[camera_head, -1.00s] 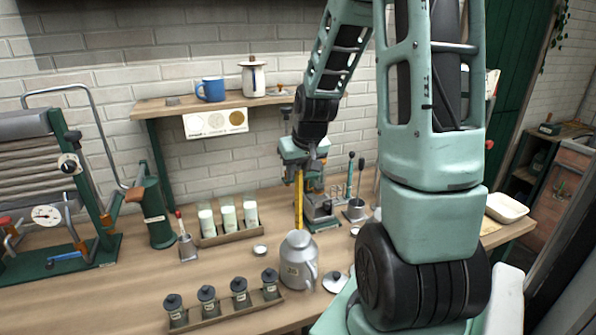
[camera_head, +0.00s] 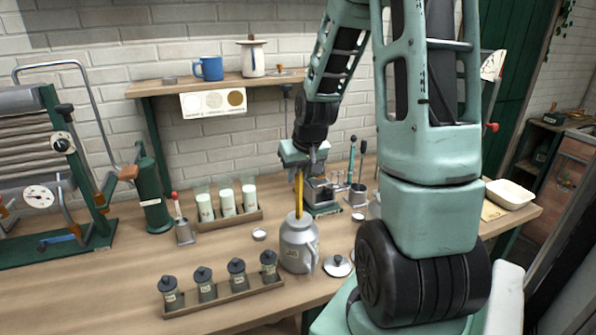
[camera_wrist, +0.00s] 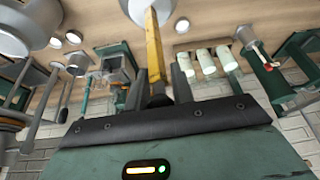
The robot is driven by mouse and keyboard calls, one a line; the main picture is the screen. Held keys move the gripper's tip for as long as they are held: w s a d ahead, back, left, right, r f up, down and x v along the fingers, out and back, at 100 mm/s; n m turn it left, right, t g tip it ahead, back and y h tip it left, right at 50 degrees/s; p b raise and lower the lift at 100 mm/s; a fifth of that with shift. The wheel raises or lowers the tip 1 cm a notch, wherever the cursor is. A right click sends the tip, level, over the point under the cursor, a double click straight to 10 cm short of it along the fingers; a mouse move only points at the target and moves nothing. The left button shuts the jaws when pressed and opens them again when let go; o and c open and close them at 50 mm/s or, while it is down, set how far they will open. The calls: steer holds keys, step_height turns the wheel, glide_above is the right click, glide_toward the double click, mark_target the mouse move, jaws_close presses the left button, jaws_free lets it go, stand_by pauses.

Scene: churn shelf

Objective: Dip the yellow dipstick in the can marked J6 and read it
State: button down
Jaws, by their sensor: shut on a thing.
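The yellow dipstick (camera_head: 299,192) hangs upright from my gripper (camera_head: 301,166), which is shut on its top end. Its lower end is inside the open mouth of a grey metal can (camera_head: 299,247) with a side handle. The can's small label is too blurred to read surely. In the wrist view the yellow dipstick (camera_wrist: 153,48) runs from between my gripper's fingers (camera_wrist: 158,88) into the can (camera_wrist: 140,10). The part inside the can is hidden. A lid with a knob (camera_head: 338,266) lies on the bench to the right of the can.
A rack of small dark-lidded jars (camera_head: 222,295) stands in front left of the can. A rack of pale tubes (camera_head: 228,213) and a cup with a red-tipped tool (camera_head: 184,230) stand behind left. A green-based device (camera_head: 322,197) and a cup with a teal-handled tool (camera_head: 357,192) are behind right.

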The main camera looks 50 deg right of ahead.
mark_target(298, 209)
steer(key=shift+f+b, duration=3.95)
steer(key=shift+f, duration=1.55)
steer(key=shift+f+b, duration=0.3)
steer(key=shift+f, duration=0.15)
steer(key=shift+r, duration=0.15)
step_height(298, 209, up, 19)
steer(key=p, duration=1.6)
steer(key=shift+p, duration=0.4)
